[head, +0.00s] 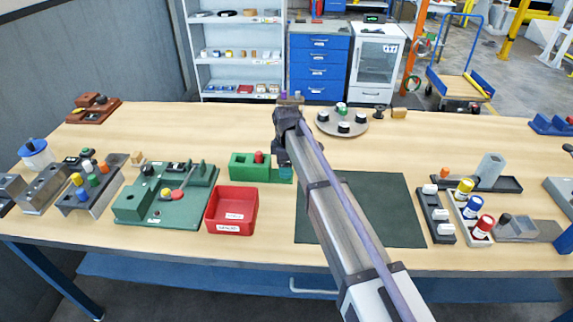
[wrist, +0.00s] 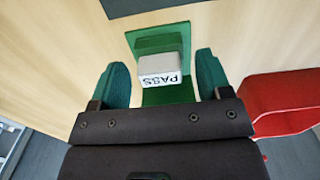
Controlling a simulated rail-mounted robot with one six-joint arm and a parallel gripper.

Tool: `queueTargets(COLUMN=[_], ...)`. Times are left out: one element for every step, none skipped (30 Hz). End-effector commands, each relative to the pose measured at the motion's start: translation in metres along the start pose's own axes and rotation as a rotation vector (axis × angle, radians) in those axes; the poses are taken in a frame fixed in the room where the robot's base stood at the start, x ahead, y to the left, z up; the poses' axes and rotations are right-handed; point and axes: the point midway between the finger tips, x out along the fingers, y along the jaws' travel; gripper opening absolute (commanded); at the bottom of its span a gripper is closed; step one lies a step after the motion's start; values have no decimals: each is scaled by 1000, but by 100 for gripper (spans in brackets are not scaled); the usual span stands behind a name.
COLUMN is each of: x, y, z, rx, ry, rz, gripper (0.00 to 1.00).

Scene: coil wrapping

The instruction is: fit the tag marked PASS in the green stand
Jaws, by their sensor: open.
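The green stand (head: 242,171) is on the table at centre, behind the red tray; it also shows in the wrist view (wrist: 164,96). The tag marked PASS (wrist: 161,70) is a small pale block with a white face and black letters, at the stand between my fingers. I cannot tell if it is fully seated. My gripper (wrist: 162,72) is open, with a teal finger on each side of the tag and visible gaps to both. In the head view my gripper (head: 285,173) is at the stand's right end, and the tag is not visible there.
The red tray (head: 231,211) is close in front of the stand, and shows at right in the wrist view (wrist: 285,95). A green fixture board (head: 150,215) is to the left. A dark mat (head: 385,205) is to the right, mostly bare. A round turntable (head: 327,126) with several pieces is behind.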

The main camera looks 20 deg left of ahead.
Motion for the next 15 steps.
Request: queueTargets(x=[-10, -16, -24, -30, -38, -48, -56, -64, -74, -82, -88, -96, -100, -104, -106], y=[0, 0, 0, 0, 0, 0, 0, 0, 0, 0, 0, 0, 0, 0, 0], z=[0, 0, 0, 0, 0, 0, 0, 0, 0, 0, 0, 0, 0, 0, 0], rx=[0, 0, 0, 0, 0, 0, 0, 0, 0, 0, 0, 0, 0, 0, 0], ry=[0, 0, 0, 0, 0, 0, 0, 0, 0, 0, 0, 0, 0, 0, 0], rz=[0, 0, 0, 0, 0, 0, 0, 0, 0, 0, 0, 0, 0, 0, 0], gripper=[71, 71, 71, 71, 71, 71, 71, 71, 71, 71, 71, 71, 71, 71, 71])
